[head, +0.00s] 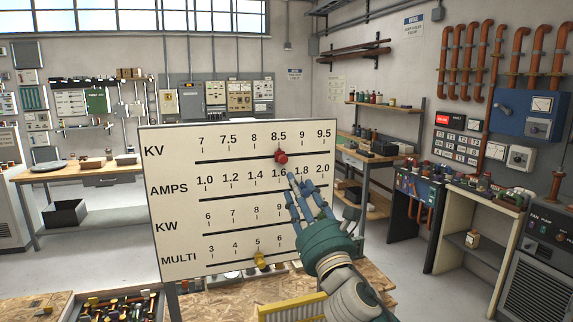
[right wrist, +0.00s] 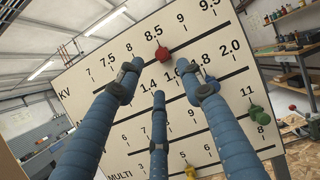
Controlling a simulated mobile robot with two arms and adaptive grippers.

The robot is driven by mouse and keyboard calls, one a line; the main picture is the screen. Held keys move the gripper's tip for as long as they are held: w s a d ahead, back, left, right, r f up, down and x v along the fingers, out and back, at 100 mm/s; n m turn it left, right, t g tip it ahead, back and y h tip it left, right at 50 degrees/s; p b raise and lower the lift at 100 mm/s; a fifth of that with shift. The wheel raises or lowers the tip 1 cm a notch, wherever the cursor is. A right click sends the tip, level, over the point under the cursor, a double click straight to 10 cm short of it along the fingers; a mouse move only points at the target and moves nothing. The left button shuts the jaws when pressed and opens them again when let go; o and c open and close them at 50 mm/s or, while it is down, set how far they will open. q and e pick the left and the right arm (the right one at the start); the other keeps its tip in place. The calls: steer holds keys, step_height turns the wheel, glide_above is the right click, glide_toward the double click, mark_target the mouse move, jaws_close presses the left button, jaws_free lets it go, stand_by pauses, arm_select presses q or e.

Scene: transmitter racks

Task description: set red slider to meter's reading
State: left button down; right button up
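The white slider board (head: 170,215) has rows marked KV, AMPS, KW and MULTI. The red slider (head: 281,156) sits on the KV line at about 8.5; it also shows in the right wrist view (right wrist: 163,54). My right gripper (head: 306,188) is in front of the board's right part, below and right of the red slider. Its blue fingers are spread and empty, and they also show in the right wrist view (right wrist: 160,82). I cannot tell which meter is meant; a blue panel with a small dial (head: 541,104) is on the right wall, unreadable. My left gripper is not in view.
A yellow slider (head: 259,260) is on the MULTI line near 5. A green slider (right wrist: 258,114) is on the KW line near 11. A wooden worktop (head: 225,305) lies below the board.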

mark_target(283, 161)
steer(key=p+x, duration=0.2)
steer(key=x, duration=0.8)
steer(key=shift+w, duration=0.1)
jaws_close()
